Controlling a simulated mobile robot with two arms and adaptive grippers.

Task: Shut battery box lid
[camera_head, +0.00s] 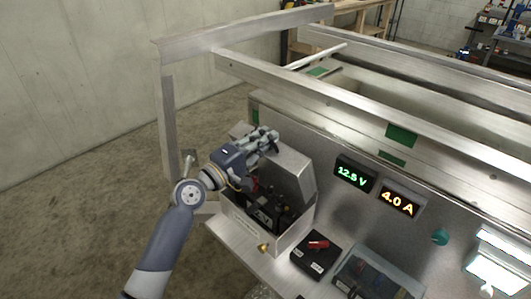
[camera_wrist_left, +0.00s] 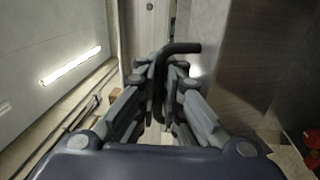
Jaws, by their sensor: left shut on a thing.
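The metal battery box (camera_head: 285,238) stands on the bench in the head view, with the dark battery (camera_head: 266,214) showing inside. Its grey lid (camera_head: 292,170) is up, tilted above the open box. My left gripper (camera_head: 271,141) is at the upper left edge of the lid. In the left wrist view, its fingers (camera_wrist_left: 166,100) are closed around a black bent handle (camera_wrist_left: 181,48), and the grey lid (camera_wrist_left: 265,60) fills the right side. Part of the box is hidden behind my left arm. My right gripper is out of view.
A green 12.5 V display (camera_head: 354,175) and an orange 4.0 A display (camera_head: 398,202) sit on the panel right of the box. A black switch box with a red lever (camera_head: 318,244) stands in front. Metal trailer rails (camera_head: 330,100) run above. The floor at left is clear.

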